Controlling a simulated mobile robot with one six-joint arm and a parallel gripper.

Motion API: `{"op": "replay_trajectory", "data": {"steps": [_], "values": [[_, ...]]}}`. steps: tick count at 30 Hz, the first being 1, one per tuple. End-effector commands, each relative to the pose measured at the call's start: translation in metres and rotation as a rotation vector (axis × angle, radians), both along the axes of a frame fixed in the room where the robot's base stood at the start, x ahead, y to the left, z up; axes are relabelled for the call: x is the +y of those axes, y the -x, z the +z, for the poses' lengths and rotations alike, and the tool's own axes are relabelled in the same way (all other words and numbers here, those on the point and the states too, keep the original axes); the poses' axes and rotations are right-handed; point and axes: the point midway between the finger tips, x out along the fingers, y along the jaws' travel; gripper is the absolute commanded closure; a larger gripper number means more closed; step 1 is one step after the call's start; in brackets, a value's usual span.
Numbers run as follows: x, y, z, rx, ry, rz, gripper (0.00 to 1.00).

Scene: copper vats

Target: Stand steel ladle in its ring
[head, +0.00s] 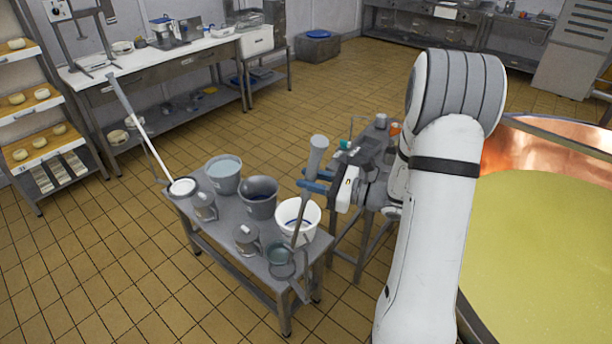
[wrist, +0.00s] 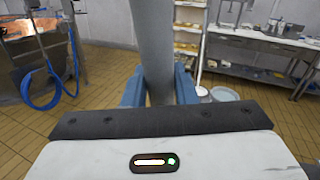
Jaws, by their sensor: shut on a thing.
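My gripper (head: 318,187) has blue fingers and is shut on the grey handle of the steel ladle (head: 317,158). I hold the ladle nearly upright, slightly tilted, over the right end of the small grey table (head: 232,238). Its thin shaft runs down in front of a white bucket towards a dark greenish round vessel (head: 282,254). I cannot tell whether that vessel is the ladle's bowl. In the wrist view the thick grey handle (wrist: 153,45) stands between the blue fingertips (wrist: 158,88). I cannot clearly make out the ladle's ring near the table's right end.
On the table stand a grey bucket (head: 223,174), a darker bucket (head: 258,197), a white bucket (head: 290,220) and grey jugs (head: 246,238). A long pole (head: 140,128) leans at its left end. A copper vat (head: 540,225) of yellow liquid is at right. Tiled floor is open at left.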

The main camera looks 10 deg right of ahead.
Motion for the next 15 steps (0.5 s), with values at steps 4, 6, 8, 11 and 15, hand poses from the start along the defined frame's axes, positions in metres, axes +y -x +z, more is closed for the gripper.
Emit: {"op": "replay_trajectory", "data": {"steps": [4,6,8,11,15], "values": [[-0.001,0.003,-0.016,-0.001,-0.001,0.000,1.00],[-0.002,0.006,-0.021,-0.001,-0.001,0.000,1.00],[-0.003,0.009,-0.026,-0.001,-0.001,0.000,1.00],[-0.004,0.012,-0.033,0.000,-0.001,0.001,1.00],[-0.004,0.013,-0.043,-0.001,-0.001,0.001,1.00]]}}
